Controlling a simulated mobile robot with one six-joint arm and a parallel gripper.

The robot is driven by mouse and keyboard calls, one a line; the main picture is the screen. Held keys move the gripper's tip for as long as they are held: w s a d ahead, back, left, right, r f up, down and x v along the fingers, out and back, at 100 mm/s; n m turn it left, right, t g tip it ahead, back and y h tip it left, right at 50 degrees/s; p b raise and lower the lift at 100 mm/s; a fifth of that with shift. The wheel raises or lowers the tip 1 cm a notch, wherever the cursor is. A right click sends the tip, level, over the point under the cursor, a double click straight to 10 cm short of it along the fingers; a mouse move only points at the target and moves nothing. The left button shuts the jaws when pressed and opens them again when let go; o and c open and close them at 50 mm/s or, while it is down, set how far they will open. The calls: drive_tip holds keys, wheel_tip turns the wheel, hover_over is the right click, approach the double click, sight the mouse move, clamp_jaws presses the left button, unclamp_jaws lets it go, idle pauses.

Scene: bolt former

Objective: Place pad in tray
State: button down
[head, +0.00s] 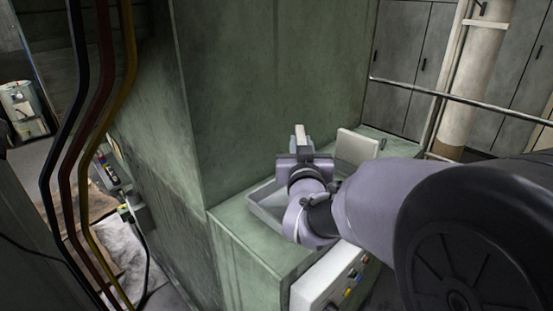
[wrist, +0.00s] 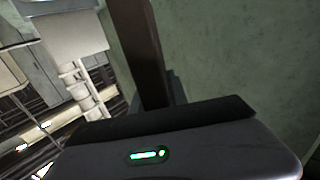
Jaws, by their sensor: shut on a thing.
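My gripper (head: 302,158) is above the green ledge in the head view, shut on the pad (head: 300,136). The pad shows there as a narrow pale upright piece rising from the jaws. In the wrist view the pad (wrist: 138,50) appears as a dark brown bar standing up beyond the gripper body. The grey, shallow tray (head: 258,212) lies on the ledge, below and to the left of my gripper. My arm hides much of the tray, so I cannot tell what is inside it.
A tall green machine wall (head: 270,90) stands behind the ledge (head: 245,240). A pale box (head: 356,147) sits on the ledge to the right of the gripper. A white control panel (head: 325,280) is on the front. A metal rail (head: 450,98) crosses at right; cables (head: 82,150) hang at left.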

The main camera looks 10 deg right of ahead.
wheel_tip(320, 180, down, 7)
drive_tip(key=shift+s+r+b, duration=0.1)
drive_tip(key=shift+s+b, duration=0.05)
drive_tip(key=shift+b, duration=0.55)
drive_tip(key=shift+s, duration=0.1)
drive_tip(key=shift+b, duration=0.3)
drive_tip(key=c, duration=1.3)
unclamp_jaws()
